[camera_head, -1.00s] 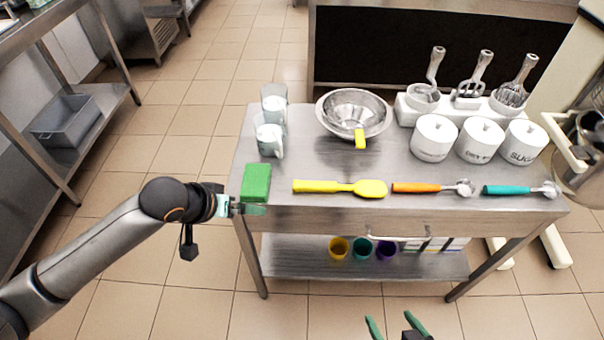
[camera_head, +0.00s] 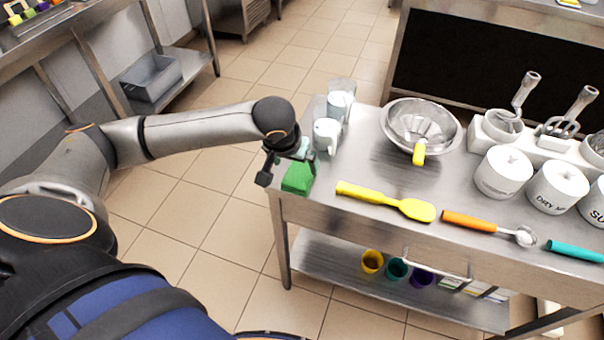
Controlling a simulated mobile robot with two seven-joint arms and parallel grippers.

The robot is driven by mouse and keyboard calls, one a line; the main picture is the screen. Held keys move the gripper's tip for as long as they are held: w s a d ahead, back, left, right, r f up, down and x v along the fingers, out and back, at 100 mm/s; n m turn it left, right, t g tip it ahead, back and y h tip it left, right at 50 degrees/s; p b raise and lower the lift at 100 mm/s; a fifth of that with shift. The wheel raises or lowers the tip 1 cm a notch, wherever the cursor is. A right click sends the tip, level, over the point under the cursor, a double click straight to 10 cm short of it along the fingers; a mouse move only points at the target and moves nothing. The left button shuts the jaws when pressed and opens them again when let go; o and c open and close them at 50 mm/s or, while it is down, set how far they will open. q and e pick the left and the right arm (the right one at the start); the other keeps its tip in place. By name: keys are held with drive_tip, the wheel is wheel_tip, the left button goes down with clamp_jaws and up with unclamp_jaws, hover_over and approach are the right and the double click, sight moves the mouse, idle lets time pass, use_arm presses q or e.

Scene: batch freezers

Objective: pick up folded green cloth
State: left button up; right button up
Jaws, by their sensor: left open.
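The folded green cloth (camera_head: 296,180) lies on the left end of the steel table (camera_head: 365,165), near its front corner. My left gripper (camera_head: 300,160) is open and sits right at the cloth, over its back part. The gripper hides some of the cloth, and I cannot tell whether the fingers touch it. My right gripper is out of the picture.
Clear measuring jugs (camera_head: 327,136) stand just behind the cloth and the left gripper. A yellow spatula (camera_head: 385,200) lies to the right, then an orange-handled scoop (camera_head: 485,227). A metal bowl (camera_head: 420,124) stands farther back. White canisters (camera_head: 503,172) stand at the right.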

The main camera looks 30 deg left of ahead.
sight(301, 171)
use_arm(q)
drive_tip(key=shift+w+x, duration=0.15)
drive_tip(key=shift+x, duration=1.2)
drive_tip(key=shift+w+x, duration=0.1)
drive_tip(key=shift+x, duration=1.3)
drive_tip(key=shift+d+r, duration=0.1)
drive_tip(key=shift+d, duration=0.05)
drive_tip(key=shift+c, duration=0.4)
drive_tip(key=c, duration=1.1)
